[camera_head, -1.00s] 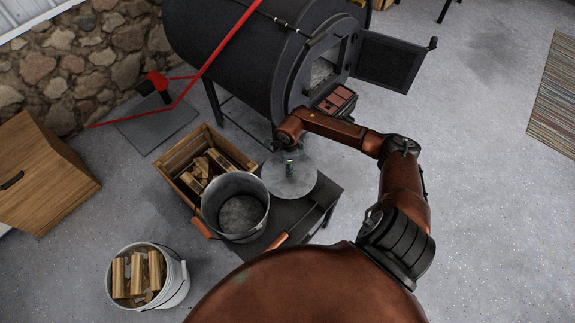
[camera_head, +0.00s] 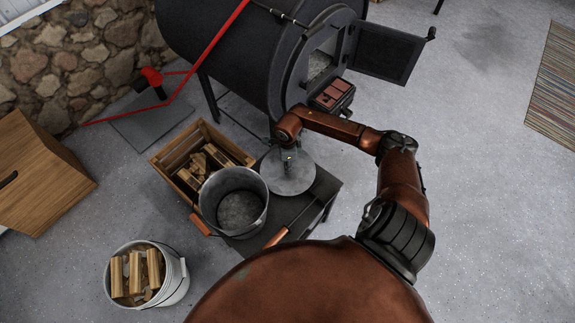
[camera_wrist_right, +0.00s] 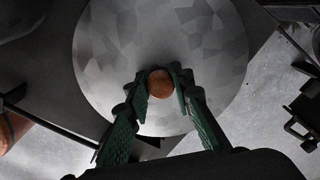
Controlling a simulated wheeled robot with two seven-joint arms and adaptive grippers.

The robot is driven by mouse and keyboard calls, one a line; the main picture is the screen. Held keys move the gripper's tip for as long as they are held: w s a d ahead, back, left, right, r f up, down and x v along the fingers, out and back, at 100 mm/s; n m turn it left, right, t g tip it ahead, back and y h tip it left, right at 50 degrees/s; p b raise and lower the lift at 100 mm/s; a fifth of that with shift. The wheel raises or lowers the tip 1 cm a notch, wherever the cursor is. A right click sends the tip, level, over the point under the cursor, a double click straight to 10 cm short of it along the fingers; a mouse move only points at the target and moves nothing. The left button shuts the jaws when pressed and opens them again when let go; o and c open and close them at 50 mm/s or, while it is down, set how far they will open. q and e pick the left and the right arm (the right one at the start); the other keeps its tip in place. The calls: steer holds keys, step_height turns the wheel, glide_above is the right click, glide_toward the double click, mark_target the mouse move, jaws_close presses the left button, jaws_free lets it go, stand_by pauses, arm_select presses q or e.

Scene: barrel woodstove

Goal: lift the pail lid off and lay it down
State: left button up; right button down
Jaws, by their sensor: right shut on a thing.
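The pail lid (camera_head: 298,182), a round grey metal disc, is to the right of the open metal pail (camera_head: 262,205), over the dark low table (camera_head: 322,190). I cannot tell whether it touches the tabletop. My right gripper (camera_head: 289,162) is above the lid's middle, partly hidden by its own arm. In the right wrist view, the lid (camera_wrist_right: 110,60) looks flat and its round brown knob (camera_wrist_right: 160,84) sits between the green fingertips (camera_wrist_right: 160,80), which are shut on it. The pail stands uncovered on the table. My left gripper is not in view.
A wooden crate of split logs (camera_head: 165,165) is behind the pail. A white bucket of logs (camera_head: 178,285) stands at the front left. The black barrel stove (camera_head: 240,60) with its open door (camera_head: 388,52) is behind the table. A copper-coloured handle (camera_head: 277,237) lies at the table's front.

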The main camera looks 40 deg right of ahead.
steer(key=shift+f+b, duration=0.65)
steer(key=shift+f, duration=0.35)
stand_by(0.4)
steer(key=c, duration=1.6)
jaws_free()
steer(key=shift+r, duration=0.15)
step_height(320, 180, up, 12)
steer(key=shift+f, duration=0.1)
